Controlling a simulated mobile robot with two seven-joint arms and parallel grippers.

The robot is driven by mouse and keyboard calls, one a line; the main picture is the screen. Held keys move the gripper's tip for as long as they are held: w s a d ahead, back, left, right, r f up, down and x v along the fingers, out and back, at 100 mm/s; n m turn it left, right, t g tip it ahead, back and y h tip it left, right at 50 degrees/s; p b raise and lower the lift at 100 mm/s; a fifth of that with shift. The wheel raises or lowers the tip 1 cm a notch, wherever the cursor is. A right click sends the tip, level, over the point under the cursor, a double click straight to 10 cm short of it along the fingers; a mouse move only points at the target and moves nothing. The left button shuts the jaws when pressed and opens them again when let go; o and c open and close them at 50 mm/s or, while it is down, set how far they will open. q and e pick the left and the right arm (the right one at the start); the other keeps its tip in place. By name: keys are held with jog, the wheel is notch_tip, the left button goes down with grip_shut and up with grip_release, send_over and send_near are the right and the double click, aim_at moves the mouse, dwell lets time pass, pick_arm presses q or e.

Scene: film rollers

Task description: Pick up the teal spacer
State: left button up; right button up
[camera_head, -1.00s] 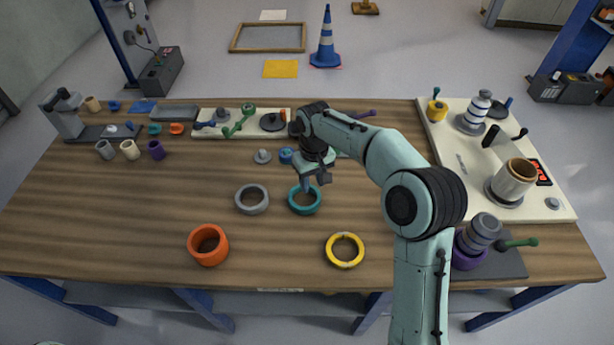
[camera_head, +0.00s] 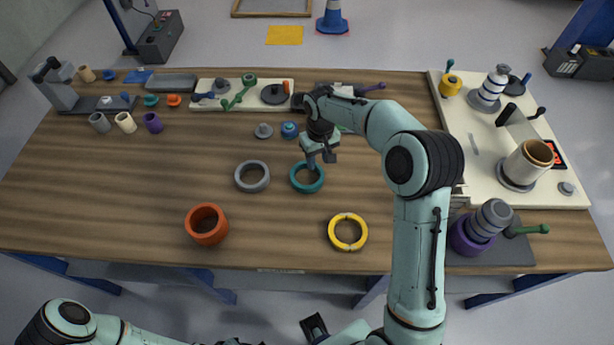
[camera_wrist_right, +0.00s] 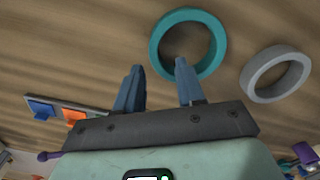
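The teal spacer (camera_head: 307,188) is a ring lying flat on the wooden table; it also shows in the right wrist view (camera_wrist_right: 217,48). My right gripper (camera_head: 312,164) is low at the spacer's far rim in the head view. In the right wrist view its two fingers (camera_wrist_right: 158,72) are apart with nothing held between them. One fingertip overlaps the spacer's rim in the picture, and the other is outside the ring. Whether they touch it I cannot tell. My left arm shows along the bottom edge of the head view; its gripper is not clearly seen.
A grey ring (camera_head: 252,188) lies just left of the teal spacer. A yellow ring (camera_head: 347,245) and an orange cylinder (camera_head: 194,234) are nearer the front edge. A small blue part (camera_head: 289,130) and a grey one (camera_head: 263,131) stand behind. A white board (camera_head: 458,155) with parts is at right.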

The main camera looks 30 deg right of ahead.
aim_at(320, 169)
jog(key=f, duration=0.4)
jog(key=shift+s+d+f, duration=0.1)
jog(key=shift+d+f, duration=0.15)
jog(key=shift+f, duration=0.15)
grip_shut()
